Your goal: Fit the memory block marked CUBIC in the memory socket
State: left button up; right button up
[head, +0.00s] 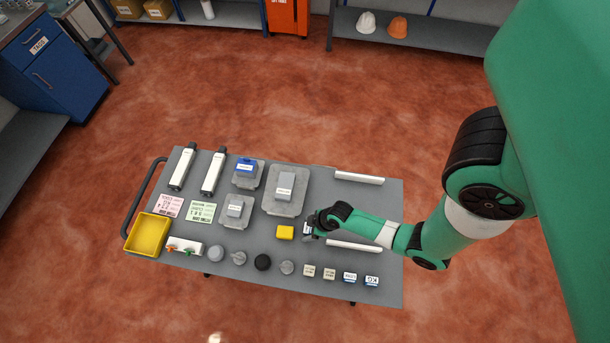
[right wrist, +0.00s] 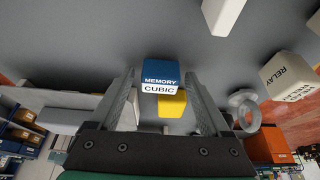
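The memory block marked CUBIC (right wrist: 160,78) is blue with a white label band. In the head view my right gripper (head: 308,231) is over the right half of the grey table, just right of a yellow block (head: 285,232). The arm partly hides what it holds there. I cannot tell which fixture bears the memory socket; grey housings on plates stand at the back, one with a blue top (head: 246,167). My left gripper is not in view.
Two cream relay blocks (head: 308,271) and two blue-and-white blocks (head: 350,278) line the table's front right. White bars (head: 359,178) lie at the right. Round knobs (head: 263,262), a yellow tray (head: 148,235) and printed cards (head: 202,212) fill the left and front.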

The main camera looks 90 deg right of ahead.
jog(key=p+v, duration=0.7)
jog(key=v, duration=0.5)
jog(key=shift+r, duration=0.2)
jog(key=shift+w, duration=0.1)
